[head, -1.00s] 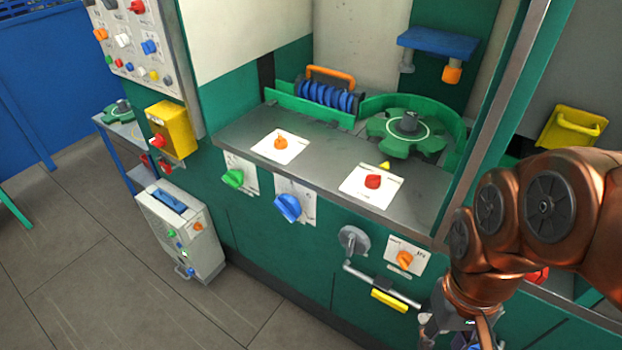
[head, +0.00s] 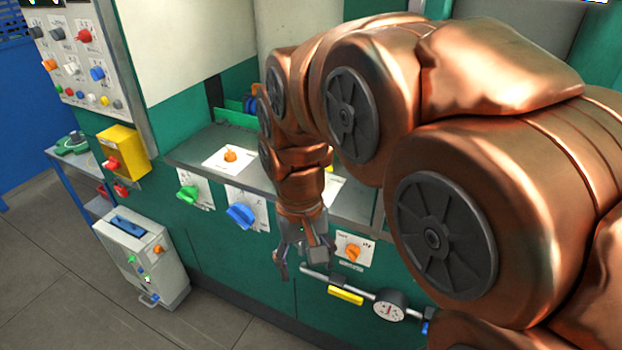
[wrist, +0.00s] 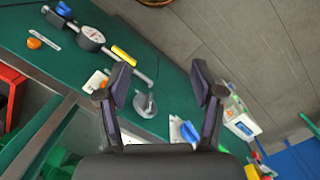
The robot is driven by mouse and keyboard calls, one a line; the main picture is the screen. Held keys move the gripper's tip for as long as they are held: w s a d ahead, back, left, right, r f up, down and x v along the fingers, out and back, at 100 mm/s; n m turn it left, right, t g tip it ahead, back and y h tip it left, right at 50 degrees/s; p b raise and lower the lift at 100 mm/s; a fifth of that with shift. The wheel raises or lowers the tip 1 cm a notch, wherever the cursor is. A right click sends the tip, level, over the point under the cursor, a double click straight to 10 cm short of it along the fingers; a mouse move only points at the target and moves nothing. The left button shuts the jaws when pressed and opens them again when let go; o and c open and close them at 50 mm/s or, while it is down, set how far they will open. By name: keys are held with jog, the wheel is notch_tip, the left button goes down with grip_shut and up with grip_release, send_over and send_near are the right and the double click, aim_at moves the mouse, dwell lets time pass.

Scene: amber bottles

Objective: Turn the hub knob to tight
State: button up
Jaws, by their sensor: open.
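Several knobs could be the hub knob; the labels are too small to read. On the front panel are a green knob (head: 187,193), a blue knob (head: 241,214) and an orange knob (head: 352,251). Another orange knob (head: 230,155) is on the ledge. My gripper (head: 302,264) is open and empty in front of the panel, between the blue knob and the orange panel knob.
A pipe with a yellow grip (head: 346,295) and a round gauge (head: 389,309) runs along the panel near my gripper. A grey case (head: 150,255) stands on the floor at left. A yellow box (head: 122,150) and a control board (head: 75,60) are on the left. Floor before the panel is open.

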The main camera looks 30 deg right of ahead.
jog(key=w+d+m+b, duration=0.1)
jog(key=w+d+m, duration=0.2)
jog(key=w+d, duration=0.4)
jog(key=w+d+m+t+b, duration=0.1)
jog(key=w+d+m, duration=0.1)
jog(key=w+d, duration=0.5)
jog(key=w+d+f+m+b, duration=0.1)
jog(key=w+d+m, duration=0.2)
jog(key=w+d, duration=0.4)
jog(key=shift+w+f+m, duration=0.1)
jog(key=shift+w+m, duration=0.2)
jog(key=shift+w, duration=3.1)
jog(key=shift+d+f, duration=0.1)
jog(key=shift+f, duration=0.15)
jog(key=shift+f+p, duration=1.25)
jog(key=shift+f, duration=2.5)
jog(key=c, duration=1.1)
jog(key=shift+c, duration=0.2)
